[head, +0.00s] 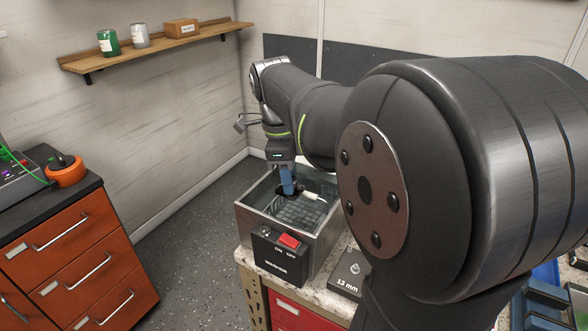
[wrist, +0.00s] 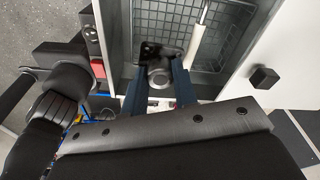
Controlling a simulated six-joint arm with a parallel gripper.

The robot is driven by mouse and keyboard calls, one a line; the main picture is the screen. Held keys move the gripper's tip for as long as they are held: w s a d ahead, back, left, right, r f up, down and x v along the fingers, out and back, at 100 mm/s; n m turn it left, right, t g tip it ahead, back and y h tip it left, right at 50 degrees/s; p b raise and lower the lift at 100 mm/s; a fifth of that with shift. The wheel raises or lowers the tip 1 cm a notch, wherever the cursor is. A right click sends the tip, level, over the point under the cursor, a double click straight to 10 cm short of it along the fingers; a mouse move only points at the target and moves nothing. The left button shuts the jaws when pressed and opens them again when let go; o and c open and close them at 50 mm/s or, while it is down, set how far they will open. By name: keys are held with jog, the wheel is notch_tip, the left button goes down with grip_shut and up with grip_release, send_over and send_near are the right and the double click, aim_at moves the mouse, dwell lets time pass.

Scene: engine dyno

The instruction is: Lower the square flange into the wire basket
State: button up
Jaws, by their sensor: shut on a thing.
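My gripper (head: 287,188) points down into the open metal washer tank, its two blue fingers shut on a dark flange (head: 281,191). In the wrist view, the flange (wrist: 152,50) shows as a dark plate with a round grey boss between the fingertips (wrist: 158,78). The wire basket (head: 290,214) lies inside the tank, and its mesh also shows in the wrist view (wrist: 165,20). The flange is over the basket's near part in the wrist view. I cannot tell whether it touches the mesh. The fingers and my wrist hide part of it.
The washer tank (head: 246,220) has upright walls and a black switch box with a red switch (head: 289,241) in front. A white cylindrical piece (head: 315,195) reaches into the tank beside the flange. A card marked 13 mm (head: 349,278) lies on the bench. Orange drawers (head: 70,245) stand left.

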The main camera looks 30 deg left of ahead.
jog(key=shift+f, duration=4.75)
jog(key=shift+f, duration=1.65)
jog(key=o, duration=1.1)
notch_tip(320, 180, up, 17)
send_over(280, 187)
jog(key=shift+r, duration=0.2)
jog(key=f, duration=0.5)
jog(key=d+f, duration=0.1)
jog(key=f, duration=0.5)
jog(key=d+f, duration=0.1)
jog(key=f, duration=0.5)
jog(key=shift+w+f, duration=0.2)
jog(key=shift+w, duration=0.1)
